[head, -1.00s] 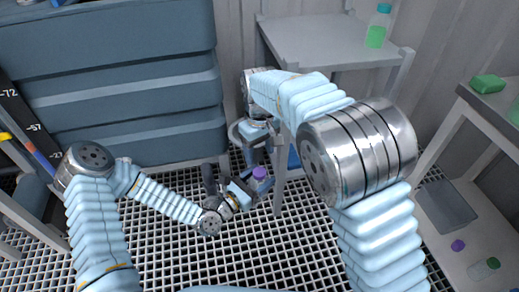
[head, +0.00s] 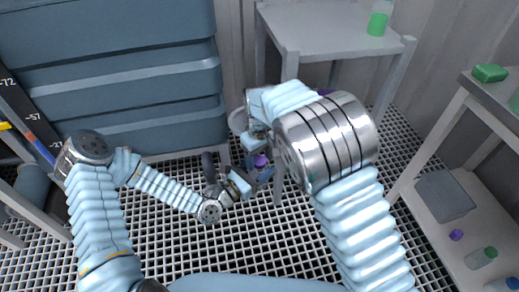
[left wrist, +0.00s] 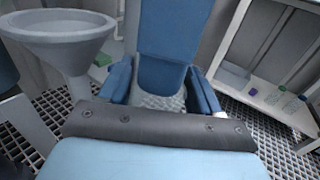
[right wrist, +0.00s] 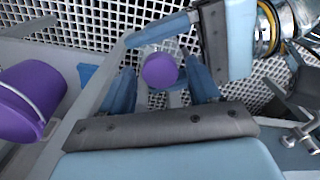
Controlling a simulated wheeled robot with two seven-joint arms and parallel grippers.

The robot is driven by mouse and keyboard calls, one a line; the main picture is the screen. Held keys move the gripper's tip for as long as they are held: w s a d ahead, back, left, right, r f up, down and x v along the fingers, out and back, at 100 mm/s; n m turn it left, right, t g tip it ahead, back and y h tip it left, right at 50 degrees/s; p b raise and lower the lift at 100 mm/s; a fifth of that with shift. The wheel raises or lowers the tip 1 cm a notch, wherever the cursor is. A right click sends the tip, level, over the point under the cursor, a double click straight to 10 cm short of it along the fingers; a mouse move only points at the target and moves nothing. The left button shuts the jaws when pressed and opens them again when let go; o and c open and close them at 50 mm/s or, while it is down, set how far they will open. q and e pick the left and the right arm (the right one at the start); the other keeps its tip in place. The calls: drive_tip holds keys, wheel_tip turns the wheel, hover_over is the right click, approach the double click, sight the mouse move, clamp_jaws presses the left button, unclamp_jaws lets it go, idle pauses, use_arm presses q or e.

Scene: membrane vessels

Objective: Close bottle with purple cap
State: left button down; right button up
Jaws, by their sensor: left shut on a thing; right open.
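The purple cap (head: 260,160) shows above the left gripper's fingertips in the head view; it is large in the right wrist view (right wrist: 159,70). My left gripper (head: 251,182) is shut on the bottle, whose clear body (left wrist: 160,103) shows between its fingers in the left wrist view. The cap hides most of the bottle from above, so I cannot tell how it sits on the neck. My right gripper (right wrist: 162,92) is open, with its fingers on either side of the cap in its wrist view. I cannot tell whether they touch it.
A grey table (head: 335,30) with a green bottle (head: 378,18) stands behind. The right shelf holds a grey box (head: 445,195), a loose purple cap (head: 456,235) and a green-capped bottle (head: 481,257). Blue drawers (head: 120,80) stand back left. A purple container (right wrist: 30,100) is left in the right wrist view.

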drive_tip(key=shift+f, duration=0.15)
drive_tip(key=shift+c, duration=0.3)
drive_tip(key=c, duration=1)
drive_tip(key=o, duration=1.2)
wheel_tip(320, 180, up, 12)
